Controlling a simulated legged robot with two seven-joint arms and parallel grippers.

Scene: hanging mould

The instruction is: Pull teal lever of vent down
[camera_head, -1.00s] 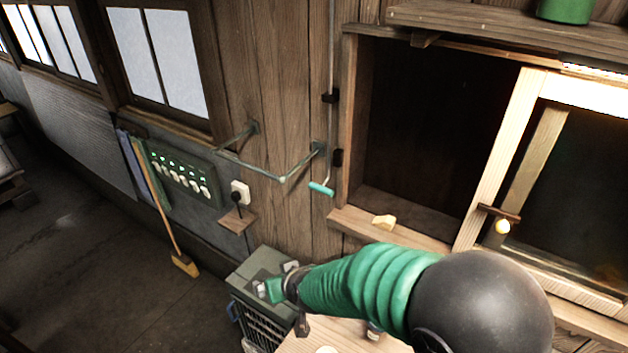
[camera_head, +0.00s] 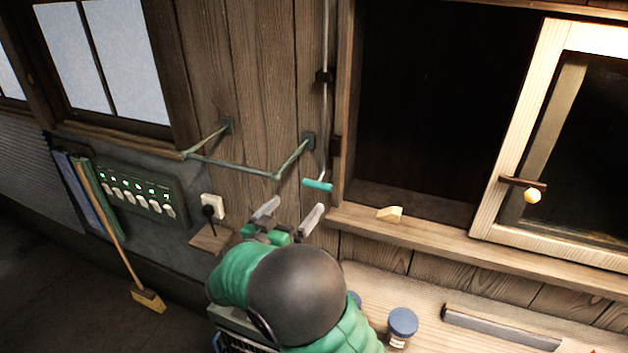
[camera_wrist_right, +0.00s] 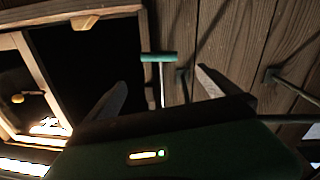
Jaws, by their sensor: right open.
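The teal lever (camera_head: 317,185) is a short teal crossbar at the bottom end of a thin grey rod (camera_head: 325,120) that runs down the plank wall, left of the dark opening. My right gripper (camera_head: 290,212) is open and empty, just below and to the left of the lever in the head view. In the right wrist view the lever (camera_wrist_right: 158,57) appears beyond and between the two spread fingers (camera_wrist_right: 160,82), apart from them. My left gripper is not in view.
A green wall rail (camera_head: 240,168) juts out left of the lever. The sliding window (camera_head: 485,215) stands right of the opening. A yellow wedge (camera_head: 390,214) lies on the sill. A blue-lidded jar (camera_head: 402,322) and a grey bar (camera_head: 500,328) are on the bench below.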

